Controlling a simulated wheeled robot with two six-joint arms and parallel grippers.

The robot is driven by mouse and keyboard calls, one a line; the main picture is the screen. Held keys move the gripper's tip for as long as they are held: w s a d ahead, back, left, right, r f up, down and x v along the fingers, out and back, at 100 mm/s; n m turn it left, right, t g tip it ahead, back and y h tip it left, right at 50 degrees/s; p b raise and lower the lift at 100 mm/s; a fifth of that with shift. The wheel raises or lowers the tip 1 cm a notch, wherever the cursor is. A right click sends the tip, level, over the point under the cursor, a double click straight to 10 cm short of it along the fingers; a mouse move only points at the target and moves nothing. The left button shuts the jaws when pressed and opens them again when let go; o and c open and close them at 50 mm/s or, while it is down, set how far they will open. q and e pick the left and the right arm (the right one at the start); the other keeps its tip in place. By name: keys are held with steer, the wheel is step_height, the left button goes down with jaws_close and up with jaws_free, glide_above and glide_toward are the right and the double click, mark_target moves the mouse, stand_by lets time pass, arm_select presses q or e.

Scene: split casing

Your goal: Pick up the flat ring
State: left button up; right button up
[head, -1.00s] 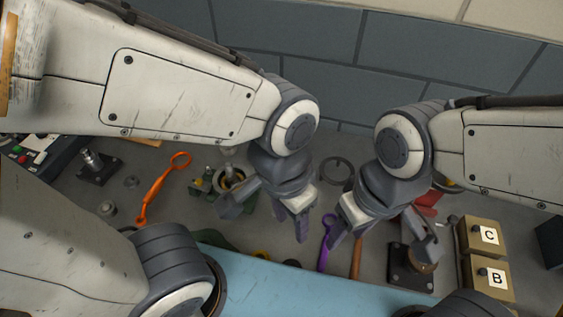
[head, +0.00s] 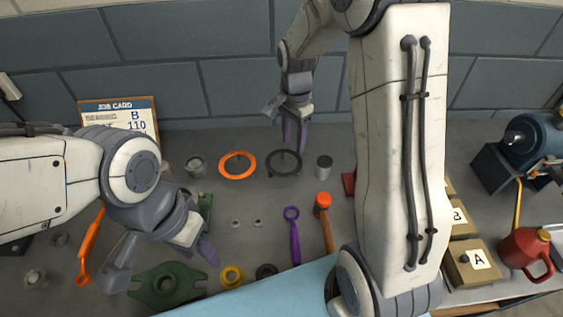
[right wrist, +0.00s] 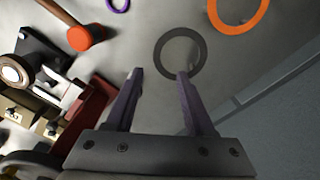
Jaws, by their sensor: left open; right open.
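A flat dark grey ring (head: 269,170) lies on the bench towards the back. A flat orange ring (head: 222,171) lies just left of it. My right gripper (head: 296,145) is open and empty, fingers pointing down by the dark ring's far edge. In the right wrist view the dark ring (right wrist: 159,54) shows just beyond and between the fingertips (right wrist: 160,73), with no visible grip on it. The orange ring (right wrist: 238,28) is further up and right there. My left gripper (head: 162,264) is open above the bench, near a green flanged part (head: 167,286).
A metal cylinder (head: 324,166) stands right of the dark ring. An orange-headed hammer (head: 323,201) and a purple tool (head: 294,235) lie in front. A job card (head: 118,110) stands at the back left. The bench around the small nuts (head: 236,223) is fairly clear.

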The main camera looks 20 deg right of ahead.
glide_above(294, 173)
steer(key=f, duration=0.3)
steer(key=w+f, duration=0.1)
steer(key=f, duration=0.1)
steer(key=shift+f+p, duration=0.2)
steer(key=shift+p, duration=0.1)
steer(key=f, duration=0.1)
steer(key=f+p, duration=0.1)
steer(key=f, duration=0.2)
steer(key=shift+s+f, duration=0.15)
steer(key=shift+s, duration=0.25)
steer(key=shift+f, duration=0.45)
steer(key=shift+f, duration=0.25)
jaws_close()
